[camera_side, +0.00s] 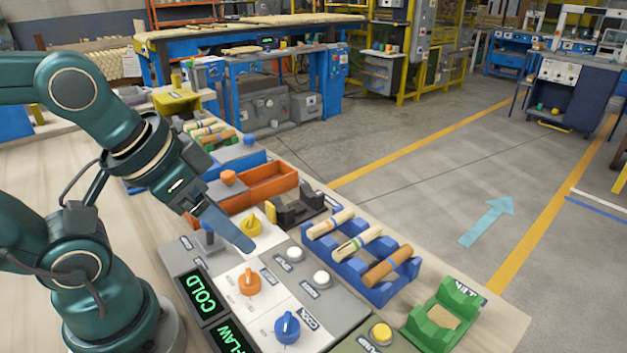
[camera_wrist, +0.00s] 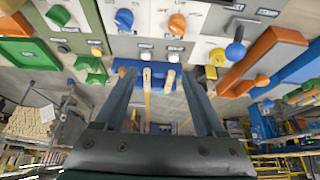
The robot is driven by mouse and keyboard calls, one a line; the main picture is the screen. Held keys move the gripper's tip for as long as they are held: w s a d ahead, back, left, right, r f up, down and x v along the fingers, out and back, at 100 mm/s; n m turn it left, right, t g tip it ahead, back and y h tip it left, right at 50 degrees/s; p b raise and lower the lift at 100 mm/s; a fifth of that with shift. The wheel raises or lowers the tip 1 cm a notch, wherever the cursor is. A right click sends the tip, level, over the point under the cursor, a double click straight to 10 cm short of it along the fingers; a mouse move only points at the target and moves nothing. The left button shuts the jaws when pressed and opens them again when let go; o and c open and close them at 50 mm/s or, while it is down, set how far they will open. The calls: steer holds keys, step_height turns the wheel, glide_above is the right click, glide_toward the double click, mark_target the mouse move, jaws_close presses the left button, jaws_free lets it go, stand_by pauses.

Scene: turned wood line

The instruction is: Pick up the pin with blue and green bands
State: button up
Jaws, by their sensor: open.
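A blue rack (camera_side: 345,267) holds three pins side by side in the side view. The middle pin (camera_side: 357,243) is pale wood with a green band and a dark band that may be blue; the bands are too small to be sure. Left of it lies a pale pin (camera_side: 331,223) with an orange-toned band; right of it lies a brown pin (camera_side: 388,266). My gripper (camera_wrist: 158,76) is open and empty, above the panel to the left of the rack in the side view. In the wrist view two pale pins show between its fingers, with bands unclear.
A control panel (camera_side: 263,268) with knobs and buttons lies beside the rack. A green cradle (camera_side: 436,320) stands at front right. An orange bin (camera_side: 272,183) and a black fixture (camera_side: 300,207) stand behind. Another rack with several pins (camera_side: 208,131) is at the back.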

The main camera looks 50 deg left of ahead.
steer(key=shift+c, duration=0.8)
steer(key=w+r+t, duration=0.1)
steer(key=w+r, duration=0.3)
steer(key=w, duration=0.2)
steer(key=g, duration=0.2)
glide_above(357, 239)
steer(key=s, duration=0.2)
step_height(357, 239, down, 12)
steer(key=shift+s+r, duration=0.1)
steer(key=shift+r, duration=0.15)
steer(key=shift+x, duration=2.45)
steer(key=shift+c, duration=0.3)
